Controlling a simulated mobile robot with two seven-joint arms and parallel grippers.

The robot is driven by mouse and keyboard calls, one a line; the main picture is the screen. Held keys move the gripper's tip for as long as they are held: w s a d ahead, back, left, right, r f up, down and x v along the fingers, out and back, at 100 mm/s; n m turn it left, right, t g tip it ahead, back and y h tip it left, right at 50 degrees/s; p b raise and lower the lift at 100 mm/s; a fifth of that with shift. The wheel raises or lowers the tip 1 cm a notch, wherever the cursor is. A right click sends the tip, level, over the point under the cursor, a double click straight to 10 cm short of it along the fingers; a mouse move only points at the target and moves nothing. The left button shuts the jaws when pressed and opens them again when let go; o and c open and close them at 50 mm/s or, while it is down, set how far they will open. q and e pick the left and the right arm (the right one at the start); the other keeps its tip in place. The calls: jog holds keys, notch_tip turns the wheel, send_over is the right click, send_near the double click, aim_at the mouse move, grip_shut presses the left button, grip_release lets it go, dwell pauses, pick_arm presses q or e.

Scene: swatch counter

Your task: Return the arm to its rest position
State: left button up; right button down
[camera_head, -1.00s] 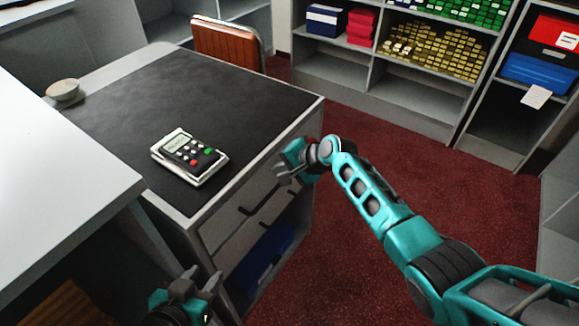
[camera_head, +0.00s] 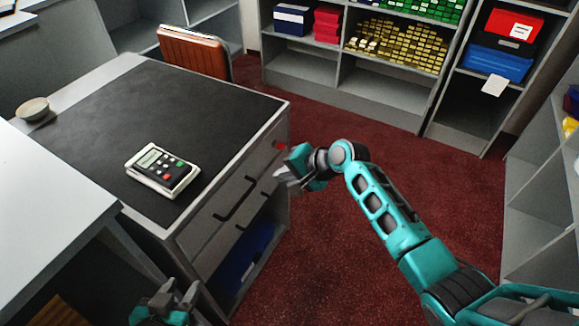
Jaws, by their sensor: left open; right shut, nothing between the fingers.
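My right arm comes in from the lower right. Its gripper (camera_head: 284,174) is shut and empty, in front of the drawer side of the grey desk (camera_head: 262,141). In the picture it lies close to the desk's right corner; I cannot tell whether it touches. My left gripper (camera_head: 173,294) is at the bottom edge, in front of the desk's lower left part. It is open and empty, and most of its arm is out of view.
A card terminal (camera_head: 162,171) lies on the desk's black mat (camera_head: 185,101). A bowl (camera_head: 32,109) stands at the far left. A white counter (camera_head: 50,180) fills the left. Shelves (camera_head: 380,98) line the back and right. Red carpet (camera_head: 455,200) is free around my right arm.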

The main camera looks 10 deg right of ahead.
jog(key=s+d+f+n+t+h, duration=0.2)
jog(key=s+d+n, duration=0.3)
jog(key=s, duration=0.6)
jog(key=s+d+f+n+t+h, duration=0.2)
jog(key=s+d, duration=0.5)
jog(key=s, duration=0.5)
jog(key=n+t+h, duration=0.1)
jog(key=n, duration=0.1)
jog(key=shift+d+f+n+h, duration=0.3)
jog(key=shift+d+f+n, duration=0.05)
jog(key=shift+d+n, duration=0.05)
